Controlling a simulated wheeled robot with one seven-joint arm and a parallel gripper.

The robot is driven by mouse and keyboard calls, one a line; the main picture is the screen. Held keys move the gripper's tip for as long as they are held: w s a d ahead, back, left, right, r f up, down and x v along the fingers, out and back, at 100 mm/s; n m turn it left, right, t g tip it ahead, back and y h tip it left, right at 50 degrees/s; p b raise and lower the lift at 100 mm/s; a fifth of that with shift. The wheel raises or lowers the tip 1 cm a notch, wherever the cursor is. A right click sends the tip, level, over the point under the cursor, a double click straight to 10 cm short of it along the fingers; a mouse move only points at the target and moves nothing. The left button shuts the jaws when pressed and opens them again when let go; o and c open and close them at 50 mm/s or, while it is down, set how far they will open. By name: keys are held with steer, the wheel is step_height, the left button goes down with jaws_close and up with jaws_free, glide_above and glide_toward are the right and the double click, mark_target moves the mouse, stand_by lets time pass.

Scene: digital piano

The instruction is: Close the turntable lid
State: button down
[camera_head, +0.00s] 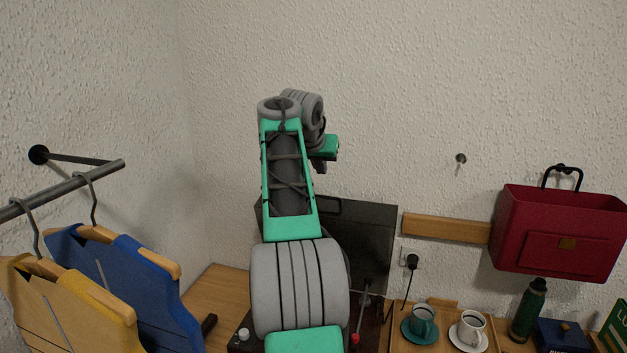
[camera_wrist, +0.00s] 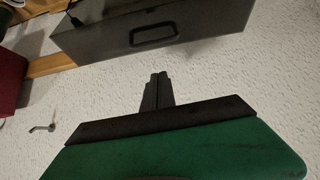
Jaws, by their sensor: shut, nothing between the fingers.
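The turntable lid (camera_head: 365,240) is a dark, see-through panel standing raised against the back wall, partly hidden behind my arm. In the wrist view the lid (camera_wrist: 205,32) spans the top of the picture, with a dark handle (camera_wrist: 153,35) along its near edge. The turntable's dark base (camera_head: 372,318) shows only in part beside my arm, with a thin arm and red parts on it. My gripper (camera_wrist: 158,76) is shut and empty, its fingertips apart from the lid against the wall behind. In the head view my gripper is mostly hidden, above the lid.
A red bag (camera_head: 557,235) hangs on the wall at right, near a bare hook (camera_head: 461,158). Cups (camera_head: 422,320), (camera_head: 471,328) on saucers and a green bottle (camera_head: 528,312) stand at lower right. Clothes (camera_head: 125,285) hang from a rail at left. The upper wall is clear.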

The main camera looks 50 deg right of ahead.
steer(key=x, duration=0.3)
steer(key=d+x, duration=0.1)
steer(key=x, duration=0.2)
steer(key=r+p+x, duration=0.1)
steer(key=x, duration=0.3)
steer(key=shift+s+d, duration=0.15)
steer(key=shift+s, duration=0.2)
steer(key=a, duration=0.1)
steer(key=s+a+f+b, duration=0.1)
steer(key=a, duration=0.1)
steer(key=shift+s, duration=0.1)
steer(key=shift+s+a+f, duration=0.1)
steer(key=shift+a+f, duration=0.15)
steer(key=shift+f, duration=0.05)
